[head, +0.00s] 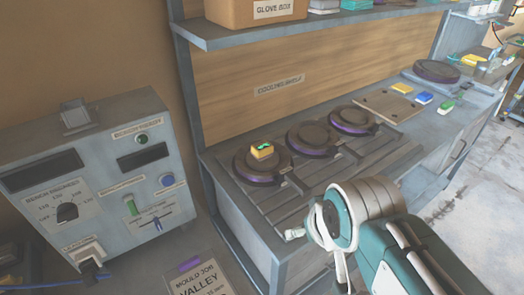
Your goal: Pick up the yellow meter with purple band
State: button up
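A small yellow block (262,152) with a green piece on top sits on the leftmost dark round plate (258,172). A flat yellow item (400,88) lies further right on the bench. I cannot make out a purple band on either, so I cannot tell which is the meter. My gripper (318,254) is in front of the bench, lower right of the yellow block and apart from it. Its two pale fingers look spread, with nothing visible between them.
Two more dark round plates with purple rims (349,121) stand on the slatted bench (325,175). A blue item (424,98) and a green item (446,106) lie at the right. A shelf (240,35) overhangs the bench. A grey control box (100,180) stands left.

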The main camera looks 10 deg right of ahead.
jog(key=shift+w, duration=0.1)
dwell(0.5)
jog(key=n+g+y, duration=0.2)
jog(key=n, duration=0.2)
send_over(262, 145)
jog(key=s+d, duration=0.1)
jog(key=s, duration=0.3)
notch_tip(262, 145, down, 7)
jog(key=shift+n, duration=0.3)
jog(key=x, duration=0.3)
jog(key=w+x, duration=0.1)
jog(key=x, duration=0.6)
jog(key=shift+w+d+f, duration=0.15)
jog(key=shift+w+d, duration=0.1)
jog(key=shift+w, duration=0.05)
jog(key=c, duration=1)
